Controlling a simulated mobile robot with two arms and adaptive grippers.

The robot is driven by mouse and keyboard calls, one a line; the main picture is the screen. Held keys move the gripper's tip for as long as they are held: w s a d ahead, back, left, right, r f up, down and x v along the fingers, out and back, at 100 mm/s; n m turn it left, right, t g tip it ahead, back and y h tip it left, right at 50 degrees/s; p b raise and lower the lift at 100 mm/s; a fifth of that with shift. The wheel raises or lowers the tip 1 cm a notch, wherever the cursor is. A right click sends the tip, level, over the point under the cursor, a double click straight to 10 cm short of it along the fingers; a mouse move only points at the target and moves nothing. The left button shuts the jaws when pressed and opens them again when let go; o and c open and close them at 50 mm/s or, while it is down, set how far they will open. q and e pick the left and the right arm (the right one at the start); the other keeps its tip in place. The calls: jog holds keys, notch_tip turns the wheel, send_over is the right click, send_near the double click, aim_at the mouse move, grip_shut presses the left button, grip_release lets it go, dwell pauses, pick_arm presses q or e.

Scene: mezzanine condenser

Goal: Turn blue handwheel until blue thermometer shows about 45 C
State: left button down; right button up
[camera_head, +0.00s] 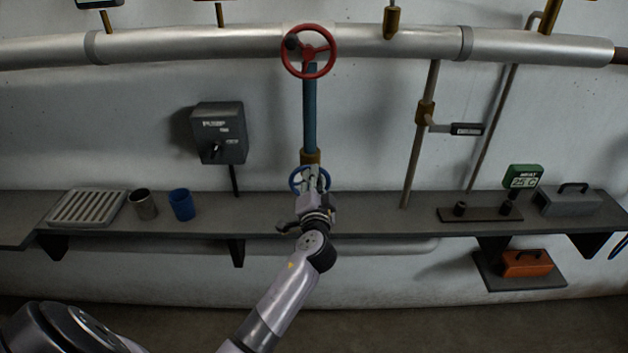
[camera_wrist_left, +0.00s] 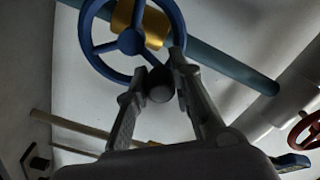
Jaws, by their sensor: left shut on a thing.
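The blue handwheel (camera_head: 294,180) is on the vertical blue pipe, just above the shelf and partly hidden behind my left gripper (camera_head: 313,186). In the left wrist view the blue handwheel (camera_wrist_left: 132,42) shows its rim, spokes and hub. The fingers of my left gripper (camera_wrist_left: 155,79) are shut on the wheel's dark handle knob (camera_wrist_left: 159,87), at the rim. A blue thermometer with a readable number is not in view; displays at the top edge are cut off. My right gripper is not in view.
A red handwheel (camera_head: 308,51) is above on the silver pipe (camera_head: 200,45). The shelf (camera_head: 375,212) holds a rack (camera_head: 87,207), a metal cup (camera_head: 143,204), a blue cup (camera_head: 182,204) and a grey toolbox (camera_head: 570,201). A green display (camera_head: 523,178) reads 25 C.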

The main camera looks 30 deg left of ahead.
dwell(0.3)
pick_arm(q)
jog(key=c, duration=1.4)
grip_release()
jog(key=v, duration=1.2)
jog(key=shift+s, duration=0.1)
